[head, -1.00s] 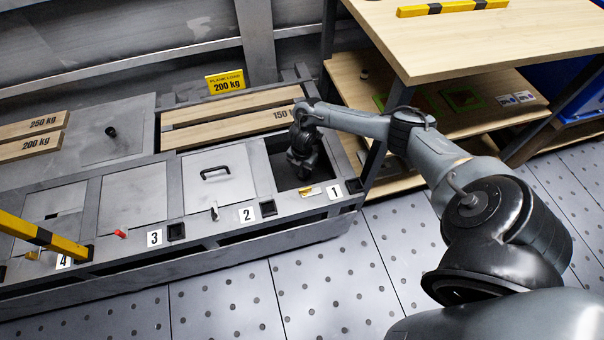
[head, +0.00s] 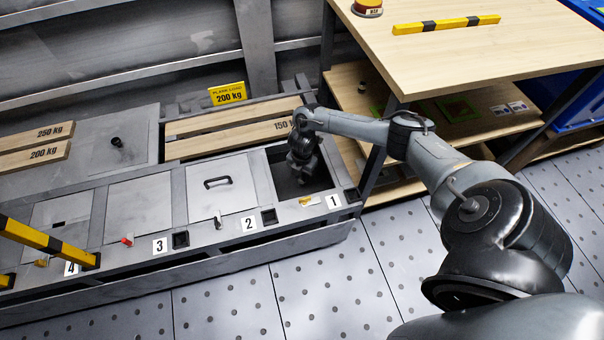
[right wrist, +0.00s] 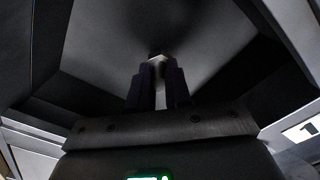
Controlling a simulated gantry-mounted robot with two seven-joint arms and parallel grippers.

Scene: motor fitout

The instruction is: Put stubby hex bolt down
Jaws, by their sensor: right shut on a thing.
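My right gripper (head: 302,172) reaches down into the open square compartment (head: 328,180) beside the label 1. In the right wrist view its two dark fingers (right wrist: 158,78) are close together, with a small greyish piece (right wrist: 157,63) between their tips. This is probably the stubby hex bolt, but it is dim and its shape is hard to make out. The grey compartment floor (right wrist: 205,40) lies beyond the fingertips; I cannot tell whether the piece touches it. In the head view the bolt is hidden. My left gripper is not in view.
A closed lid with a black handle (head: 217,182) is just left of the compartment. Wooden planks (head: 235,137) lie behind it. A wooden shelf unit (head: 470,45) stands to the right. A yellow-black bar (head: 45,240) crosses the left end.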

